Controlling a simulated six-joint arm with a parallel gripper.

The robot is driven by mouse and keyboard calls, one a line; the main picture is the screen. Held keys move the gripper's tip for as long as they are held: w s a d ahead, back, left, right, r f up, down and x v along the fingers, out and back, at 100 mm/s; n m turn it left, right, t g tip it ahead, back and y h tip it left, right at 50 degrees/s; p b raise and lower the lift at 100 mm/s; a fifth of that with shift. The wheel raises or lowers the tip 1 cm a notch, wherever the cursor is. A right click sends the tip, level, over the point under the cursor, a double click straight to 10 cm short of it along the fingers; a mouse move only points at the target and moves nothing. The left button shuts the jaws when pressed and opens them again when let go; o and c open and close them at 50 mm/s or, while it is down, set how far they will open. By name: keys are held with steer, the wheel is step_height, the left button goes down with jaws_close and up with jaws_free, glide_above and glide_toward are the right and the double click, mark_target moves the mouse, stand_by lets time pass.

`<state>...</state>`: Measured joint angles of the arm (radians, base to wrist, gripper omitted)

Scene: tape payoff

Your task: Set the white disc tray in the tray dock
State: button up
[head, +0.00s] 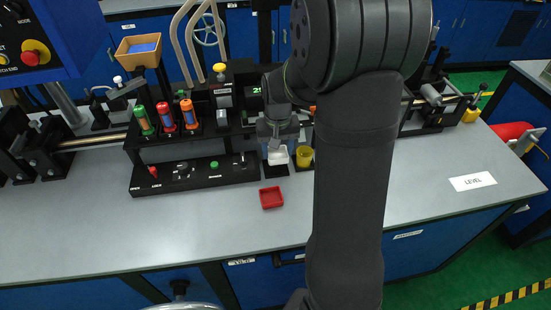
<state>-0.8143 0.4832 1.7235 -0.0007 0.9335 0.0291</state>
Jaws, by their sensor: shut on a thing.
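The white disc tray (278,156) is a small pale piece below my gripper (278,145). My gripper points down and is shut on the tray. A dark block (276,170) shows directly below the tray and may be the tray dock; no label on it is readable. I cannot tell whether the tray touches it or hangs just above it. My arm hides much of the bench to the right of the gripper.
A yellow cup (304,156) stands just right of the gripper. A red square tray (271,197) lies in front. A black panel with knobs (195,174) and a rack with green, red and orange cylinders (165,117) stand left. The front bench is mostly clear.

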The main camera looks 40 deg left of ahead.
mark_target(276, 157)
steer(key=shift+s+a+f, duration=0.15)
steer(key=shift+a+f, duration=0.15)
steer(key=shift+f, duration=1.9)
steer(key=shift+f, duration=0.1)
steer(key=o, duration=0.7)
step_height(276, 157, up, 12)
steer(key=shift+r, duration=0.15)
